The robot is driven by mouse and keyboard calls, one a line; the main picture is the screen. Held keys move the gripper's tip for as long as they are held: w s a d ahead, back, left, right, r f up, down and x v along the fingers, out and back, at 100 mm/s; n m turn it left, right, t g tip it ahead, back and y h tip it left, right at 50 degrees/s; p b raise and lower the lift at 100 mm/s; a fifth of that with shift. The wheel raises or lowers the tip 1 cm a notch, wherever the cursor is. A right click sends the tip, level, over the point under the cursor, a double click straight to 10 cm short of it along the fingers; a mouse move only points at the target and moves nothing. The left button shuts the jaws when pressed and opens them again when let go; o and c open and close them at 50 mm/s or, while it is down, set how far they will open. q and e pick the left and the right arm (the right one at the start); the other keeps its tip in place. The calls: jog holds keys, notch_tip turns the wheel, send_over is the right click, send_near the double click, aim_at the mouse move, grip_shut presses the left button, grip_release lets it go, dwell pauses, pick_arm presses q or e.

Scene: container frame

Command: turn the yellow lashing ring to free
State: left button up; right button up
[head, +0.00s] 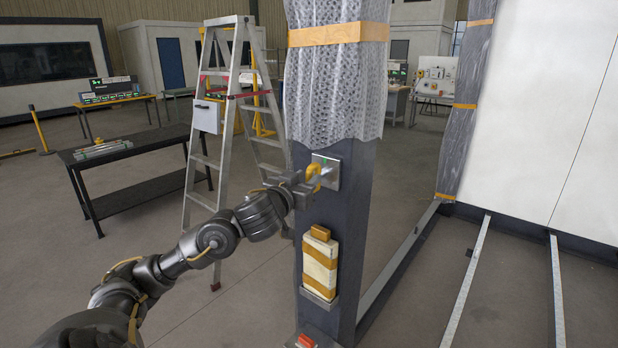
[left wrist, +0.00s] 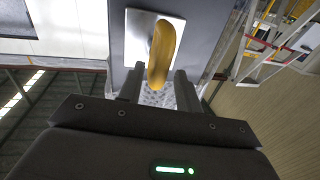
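The yellow lashing ring (head: 314,171) is mounted on a pale metal plate (head: 332,175) on the dark post, below the plastic wrap. My left gripper (head: 309,181) is right at the ring and partly covers it. In the left wrist view the ring (left wrist: 161,52) stands out from the plate (left wrist: 137,38), ahead of and between the two fingers (left wrist: 158,85). The fingers are apart, with a visible gap beside the ring, so the gripper is open. Contact with the ring cannot be made out. My right gripper is not in view.
A strapped cream package (head: 320,265) sits on the post below the plate. A stepladder (head: 215,120) stands behind my left arm, and a black bench (head: 140,140) is farther left. Metal floor rails (head: 467,280) lie to the right.

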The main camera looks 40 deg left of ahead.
pick_arm(q)
jog(key=shift+x, duration=0.95)
jog(key=shift+d, duration=0.1)
jog(key=c, duration=0.7)
jog(key=shift+s+r, duration=0.1)
grip_shut()
